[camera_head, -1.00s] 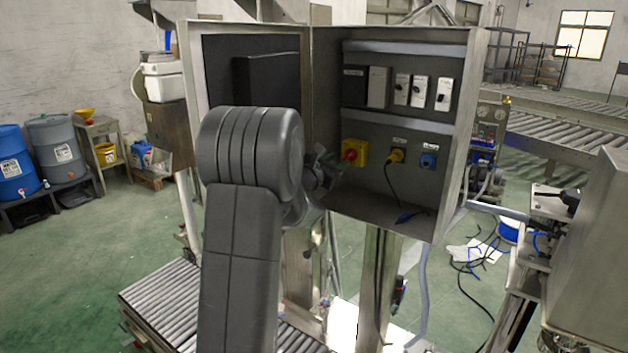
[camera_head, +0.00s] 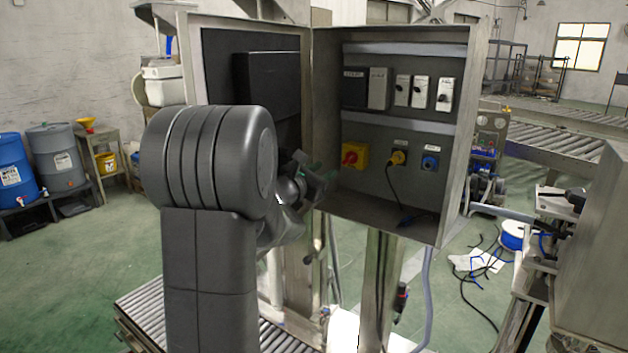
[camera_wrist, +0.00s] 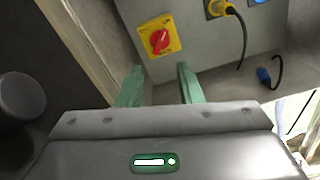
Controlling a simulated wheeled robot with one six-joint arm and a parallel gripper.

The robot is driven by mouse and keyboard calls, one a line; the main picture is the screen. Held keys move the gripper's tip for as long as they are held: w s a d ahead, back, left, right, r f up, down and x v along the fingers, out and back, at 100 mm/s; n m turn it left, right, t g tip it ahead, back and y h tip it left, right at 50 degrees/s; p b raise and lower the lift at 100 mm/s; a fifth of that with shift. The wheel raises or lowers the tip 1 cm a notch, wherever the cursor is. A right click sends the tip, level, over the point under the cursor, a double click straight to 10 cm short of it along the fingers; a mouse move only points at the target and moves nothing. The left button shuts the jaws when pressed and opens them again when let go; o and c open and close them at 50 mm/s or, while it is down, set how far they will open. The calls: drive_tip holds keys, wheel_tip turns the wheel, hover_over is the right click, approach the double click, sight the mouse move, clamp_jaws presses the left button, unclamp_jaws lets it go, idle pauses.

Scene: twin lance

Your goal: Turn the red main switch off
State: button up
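The red main switch (camera_head: 350,157) is a red rotary knob on a yellow plate (camera_wrist: 173,46), mounted low on the left of the open cabinet's back panel.
The cabinet (camera_head: 390,218) has side walls and a bottom edge close to my gripper. A yellow plug with a black cable (camera_head: 397,158) and a blue socket (camera_head: 430,161) are right of the switch.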

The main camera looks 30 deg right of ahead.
drive_tip(key=shift+b+v, duration=0.5)
drive_tip(key=shift+v, duration=1.15)
drive_tip(key=shift+f+b, duration=0.1)
drive_tip(key=shift+b, duration=0.4)
drive_tip(key=shift+a, duration=0.1)
